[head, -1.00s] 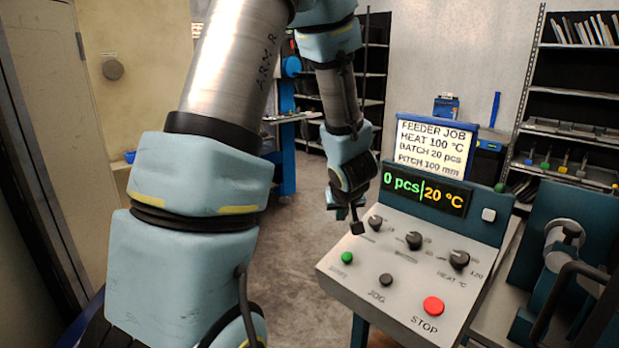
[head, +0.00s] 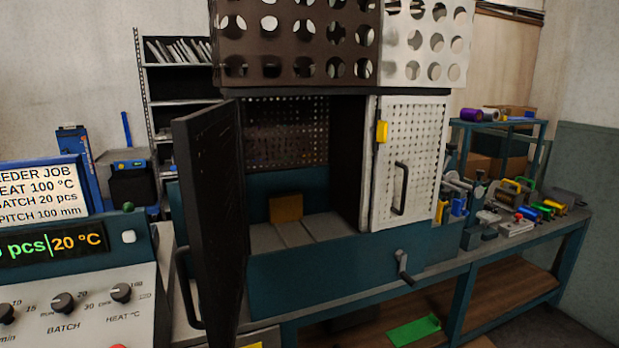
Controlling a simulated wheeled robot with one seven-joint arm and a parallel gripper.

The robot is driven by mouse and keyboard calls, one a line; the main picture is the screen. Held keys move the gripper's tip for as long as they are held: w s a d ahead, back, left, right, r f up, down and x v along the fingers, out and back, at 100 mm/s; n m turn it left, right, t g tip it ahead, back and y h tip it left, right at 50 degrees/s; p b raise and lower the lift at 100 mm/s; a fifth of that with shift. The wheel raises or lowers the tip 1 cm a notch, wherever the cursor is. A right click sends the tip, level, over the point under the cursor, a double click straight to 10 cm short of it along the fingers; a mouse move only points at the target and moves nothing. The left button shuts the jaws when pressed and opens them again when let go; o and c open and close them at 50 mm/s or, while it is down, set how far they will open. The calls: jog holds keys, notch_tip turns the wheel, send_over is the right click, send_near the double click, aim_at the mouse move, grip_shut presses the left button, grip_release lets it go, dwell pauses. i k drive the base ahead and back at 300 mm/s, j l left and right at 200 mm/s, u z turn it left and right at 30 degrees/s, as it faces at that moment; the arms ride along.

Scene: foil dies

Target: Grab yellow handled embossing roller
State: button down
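Several small tools with coloured handles stand and lie on the bench at the right. One yellow handle (head: 441,211) stands upright near the machine's right side. Another yellow piece (head: 555,205) lies at the right end of a row with red, blue and green ones. Both are too small to tell which belongs to an embossing roller. My gripper is out of view, so its state and distance from them are hidden.
The machine has an open dark door (head: 210,215) at the left and a shut perforated white door (head: 408,165). A crank (head: 402,268) sticks out in front. A control console (head: 75,285) stands at the left. The teal bench (head: 500,252) runs right, with a green sheet (head: 414,330) below.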

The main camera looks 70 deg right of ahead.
aim_at(506, 199)
jog(key=k+l, duration=0.6)
jog(key=k, duration=0.15)
jog(key=k+l, duration=0.25)
jog(key=k+l+z, duration=0.1)
jog(key=l, duration=0.35)
jog(key=k+l, duration=0.35)
jog(key=k+l+z, duration=0.1)
jog(key=l, duration=0.25)
jog(key=k+l, duration=0.55)
jog(key=l, duration=0.2)
jog(key=k+l, duration=0.15)
jog(key=l, duration=0.45)
jog(key=k+l+z, duration=0.15)
jog(key=l, duration=0.4)
jog(key=k+l, duration=0.1)
jog(key=l, duration=0.5)
jog(key=k+l+z, duration=0.1)
jog(key=l, duration=0.5)
jog(key=k+l+z, duration=0.1)
jog(key=l, duration=0.5)
jog(key=k+l, duration=0.1)
jog(key=l, duration=0.35)
jog(key=k+l, duration=0.1)
jog(key=l, duration=0.3)
jog(key=k+l, duration=0.1)
jog(key=l, duration=0.35)
jog(key=k+l, duration=0.1)
jog(key=l, duration=0.35)
jog(key=z, duration=0.05)
